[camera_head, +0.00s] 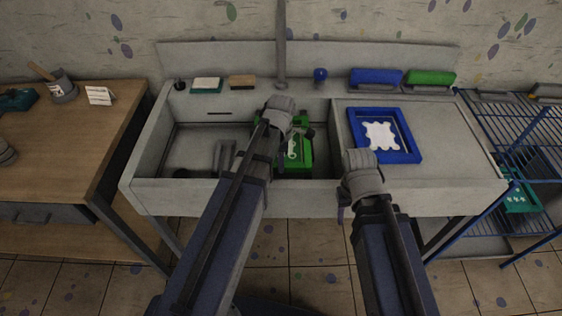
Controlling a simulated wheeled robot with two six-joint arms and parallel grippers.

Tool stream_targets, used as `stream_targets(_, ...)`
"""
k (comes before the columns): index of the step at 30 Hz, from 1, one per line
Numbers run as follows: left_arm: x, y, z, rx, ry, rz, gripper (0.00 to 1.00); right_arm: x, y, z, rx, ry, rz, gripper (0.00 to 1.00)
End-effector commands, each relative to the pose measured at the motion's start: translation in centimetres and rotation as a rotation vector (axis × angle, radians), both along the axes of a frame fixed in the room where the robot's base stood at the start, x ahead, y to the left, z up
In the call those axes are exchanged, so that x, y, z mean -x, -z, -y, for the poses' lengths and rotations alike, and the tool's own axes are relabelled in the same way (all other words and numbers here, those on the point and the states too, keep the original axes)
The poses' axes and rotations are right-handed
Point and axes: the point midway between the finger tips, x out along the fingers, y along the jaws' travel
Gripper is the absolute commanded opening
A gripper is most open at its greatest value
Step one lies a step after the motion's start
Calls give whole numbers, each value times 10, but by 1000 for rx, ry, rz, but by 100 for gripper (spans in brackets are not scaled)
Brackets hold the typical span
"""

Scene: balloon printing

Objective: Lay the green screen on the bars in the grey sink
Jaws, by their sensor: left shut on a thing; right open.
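The green screen (305,158), a green frame with a pale pattern, is inside the right part of the grey sink (230,189). My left gripper (284,122) is at its far end and shut on it; the arm covers its left side. I cannot tell whether the screen touches anything below. Dark grey upright pieces (219,156) show in the sink left of my arm; the bars under the screen are hidden. My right gripper (350,200) is open and empty at the sink's front right corner, apart from the screen; its fingers are partly hidden.
A blue screen (412,154) lies on the counter right of the sink. A faucet post (281,50) rises behind the sink. Blue (376,77) and green (430,78) items line the back ledge. A wooden table (75,135) stands left, a blue wire rack (520,150) right.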

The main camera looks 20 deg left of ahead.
Motion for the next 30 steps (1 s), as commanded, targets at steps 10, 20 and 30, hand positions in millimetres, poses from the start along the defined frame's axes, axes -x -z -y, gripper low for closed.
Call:
stream_targets(10,0,3,0,0,0,0,40,0,3,0,0,0,0,50)
stream_targets(20,0,3,0,0,0,0,66,0,3,0,0,0,0,50)
stream_targets(30,0,-4,0,0,0,0,66,0,-4,0,0,0,0,50)
